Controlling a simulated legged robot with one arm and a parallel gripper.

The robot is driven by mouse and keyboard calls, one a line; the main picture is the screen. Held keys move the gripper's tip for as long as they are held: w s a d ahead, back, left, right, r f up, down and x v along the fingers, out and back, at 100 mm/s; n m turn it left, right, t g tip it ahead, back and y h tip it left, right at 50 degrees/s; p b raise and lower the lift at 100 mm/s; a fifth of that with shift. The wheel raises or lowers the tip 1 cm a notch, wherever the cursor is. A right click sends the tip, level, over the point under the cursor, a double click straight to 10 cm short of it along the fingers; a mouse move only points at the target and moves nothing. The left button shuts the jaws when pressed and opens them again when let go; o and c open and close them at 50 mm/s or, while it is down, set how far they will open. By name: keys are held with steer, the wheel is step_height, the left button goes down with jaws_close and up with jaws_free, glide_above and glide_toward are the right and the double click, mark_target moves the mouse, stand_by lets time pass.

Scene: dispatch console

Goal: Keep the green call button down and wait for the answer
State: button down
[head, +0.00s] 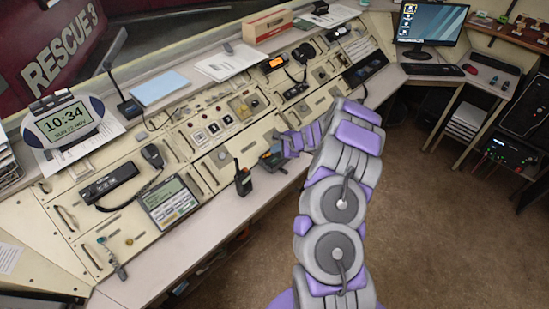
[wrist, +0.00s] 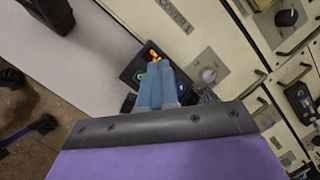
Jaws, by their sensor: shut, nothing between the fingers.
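A small dark call box (wrist: 130,74) with coloured buttons lies by the console's front edge; it also shows in the head view (head: 268,161). My gripper (wrist: 158,65) is shut, with its blue-grey fingertips over the box face. A small green spot (wrist: 140,76), which looks like the green button, shows just left of the fingertips. Orange and red marks (wrist: 154,55) show just beyond them. The fingers hide part of the box, and I cannot tell whether they touch or press a button. In the head view my gripper (head: 278,151) reaches the box from the right.
A black handheld radio (head: 243,180) stands left of the box; a desk phone with a screen (head: 170,201) is farther left. A metal knob (wrist: 208,74) on the console panel is right of the fingers.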

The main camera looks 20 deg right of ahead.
step_height(320, 180, up, 2)
steer(key=shift+r+p, duration=0.15)
steer(key=shift+p, duration=0.4)
